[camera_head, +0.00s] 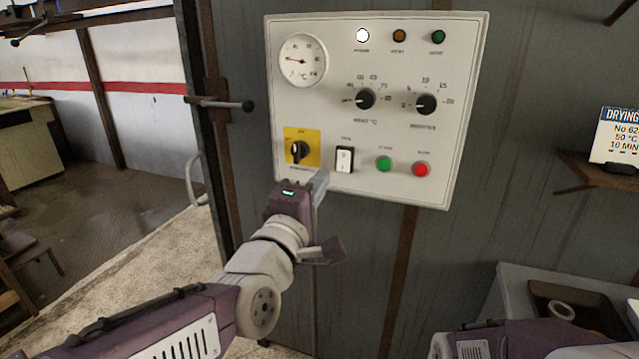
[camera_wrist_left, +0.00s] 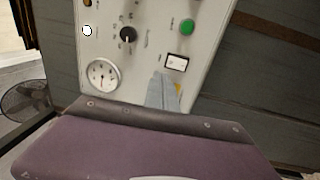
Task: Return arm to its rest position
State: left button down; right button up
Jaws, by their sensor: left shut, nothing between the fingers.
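My left gripper (camera_head: 318,186) is shut and empty in front of the lower part of a light grey control panel (camera_head: 330,110). Its fingertips are just below and left of the white rocker switch (camera_head: 344,159); I cannot tell whether they touch the panel. In the left wrist view the shut fingers (camera_wrist_left: 163,88) point at the panel, close to the rocker switch (camera_wrist_left: 176,63). The yellow-plated rotary switch (camera_head: 298,151) is left of the fingertips. My right arm (camera_head: 520,340) shows only in part at the lower right; its gripper is out of view.
The panel carries a gauge (camera_head: 303,60), two black knobs, a green button (camera_head: 384,164) and a red button (camera_head: 422,170). The white lamp (camera_head: 362,36) looks lit. A shelf (camera_head: 600,170) with a drying sign (camera_head: 616,137) is at right. A grey bench (camera_head: 512,290) stands lower right.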

pick_arm(q)
jog(key=w+a+f+n+g+y+p, duration=0.15)
jog(key=w+a+y+p, duration=0.25)
jog(key=a+p, duration=0.4)
jog(key=s+a+f+m+g+y+p, duration=0.1)
jog(key=s+a+f+m+g+p, duration=0.15)
jog(key=f, duration=0.55)
jog(key=s+a+f+m+g+p, duration=0.1)
jog(key=a+f+m+g, duration=0.2)
jog(key=f, duration=0.5)
jog(key=s+a+f+m+g, duration=0.1)
jog(key=s+f+m+g, duration=0.4)
jog(key=s, duration=0.4)
jog(key=s+a+f+m+g, duration=0.1)
jog(key=s+f+m+g, duration=0.4)
jog(key=s, duration=0.4)
jog(key=shift+s+f+y, duration=0.2)
jog(key=shift+f+y, duration=0.2)
jog(key=shift+f, duration=0.5)
